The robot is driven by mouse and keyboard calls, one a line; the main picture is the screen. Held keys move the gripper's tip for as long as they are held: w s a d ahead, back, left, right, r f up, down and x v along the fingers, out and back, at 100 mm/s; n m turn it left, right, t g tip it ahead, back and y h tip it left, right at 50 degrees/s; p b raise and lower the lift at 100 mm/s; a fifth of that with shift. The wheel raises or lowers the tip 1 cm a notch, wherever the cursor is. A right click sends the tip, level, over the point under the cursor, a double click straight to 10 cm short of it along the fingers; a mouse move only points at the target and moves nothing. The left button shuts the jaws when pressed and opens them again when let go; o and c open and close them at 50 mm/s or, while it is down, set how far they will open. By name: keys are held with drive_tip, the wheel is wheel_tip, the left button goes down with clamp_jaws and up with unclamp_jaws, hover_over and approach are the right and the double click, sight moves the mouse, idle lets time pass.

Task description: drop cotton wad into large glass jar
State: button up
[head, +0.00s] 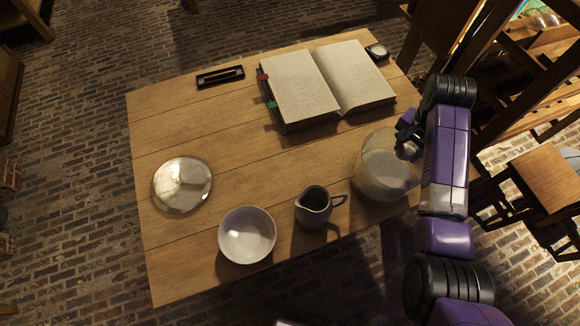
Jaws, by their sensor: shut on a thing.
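The large glass jar (368,167) stands upright near the table's right edge, with a pale mass showing through its wall. My gripper (408,143) is over the right side of the jar's mouth, partly hidden by my purple arm. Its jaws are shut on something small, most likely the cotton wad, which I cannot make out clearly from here. I cannot tell whether the fingertips are above the rim or just inside it.
A dark pitcher (312,207) stands left of the jar, beside a white bowl (247,236). A round glass lid (182,185) lies at the left. An open book (305,88) lies behind the jar, with a black tray (220,77) at the back. The table's middle is clear.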

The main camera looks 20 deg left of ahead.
drive_tip(key=shift+f, duration=0.6)
drive_tip(key=o, duration=1.3)
drive_tip(key=shift+c, duration=0.2)
drive_tip(key=shift+s+a+r+b, duration=0.1)
drive_tip(key=shift+s+r+b, duration=0.1)
drive_tip(key=shift+r, duration=1.1)
drive_tip(key=shift+s+a+r+b, duration=0.1)
drive_tip(key=shift+r+b, duration=0.15)
drive_tip(key=shift+r, duration=1.05)
drive_tip(key=shift+s+a+r+b, duration=0.1)
drive_tip(key=shift+r+b, duration=0.1)
drive_tip(key=shift+r, duration=1.1)
